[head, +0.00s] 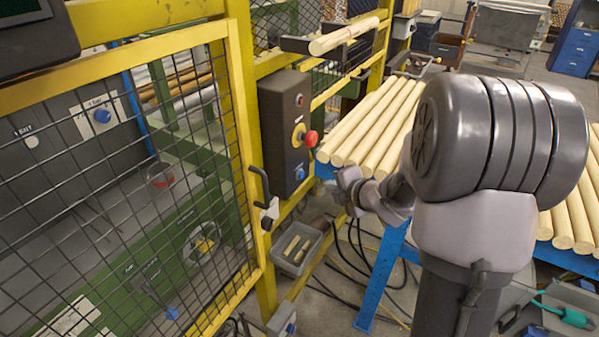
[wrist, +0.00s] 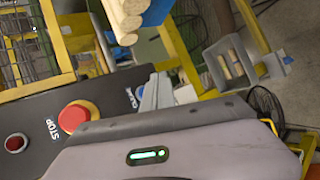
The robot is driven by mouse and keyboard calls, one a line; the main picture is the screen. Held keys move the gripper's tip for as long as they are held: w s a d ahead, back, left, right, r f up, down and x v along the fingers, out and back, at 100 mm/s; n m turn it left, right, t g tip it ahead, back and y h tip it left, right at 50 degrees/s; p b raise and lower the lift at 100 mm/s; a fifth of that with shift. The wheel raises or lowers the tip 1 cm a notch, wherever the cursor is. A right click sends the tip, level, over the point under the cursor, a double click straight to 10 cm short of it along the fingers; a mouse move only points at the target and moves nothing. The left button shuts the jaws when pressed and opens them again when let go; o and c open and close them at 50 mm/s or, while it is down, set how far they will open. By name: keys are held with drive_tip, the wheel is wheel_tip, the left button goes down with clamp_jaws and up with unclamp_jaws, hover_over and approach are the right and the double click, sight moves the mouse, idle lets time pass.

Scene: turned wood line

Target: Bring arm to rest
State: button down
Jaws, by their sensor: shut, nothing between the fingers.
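My gripper (wrist: 156,92) is at the middle of the wrist view, with its fingers together and nothing between them. In the head view my gripper (head: 350,182) is small and partly hidden behind my own arm, just right of the dark control box (head: 285,128). The box carries a red stop button (head: 308,138), which shows large at the left in the wrist view (wrist: 77,117). I cannot tell how wide the gap between gripper and box is.
Turned wood rods (head: 375,125) lie on a blue rack behind my arm. A yellow-framed mesh door (head: 130,150) stands at the left, with a machine behind it. A grey bin (head: 297,262) with pieces inside sits low by the yellow post. Cables cross the floor.

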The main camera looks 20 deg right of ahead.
drive_tip(key=s+a+r+m+g+h, duration=0.2)
drive_tip(key=s+a+r+m+h, duration=0.2)
drive_tip(key=s+r+m, duration=0.6)
drive_tip(key=s+a+m+g+y, duration=0.3)
drive_tip(key=s+a+m+y, duration=0.2)
drive_tip(key=s+a+m, duration=0.9)
drive_tip(key=s+a, duration=0.3)
drive_tip(key=s, duration=0.2)
drive_tip(key=shift+r+g, duration=0.3)
drive_tip(key=shift+g, duration=0.1)
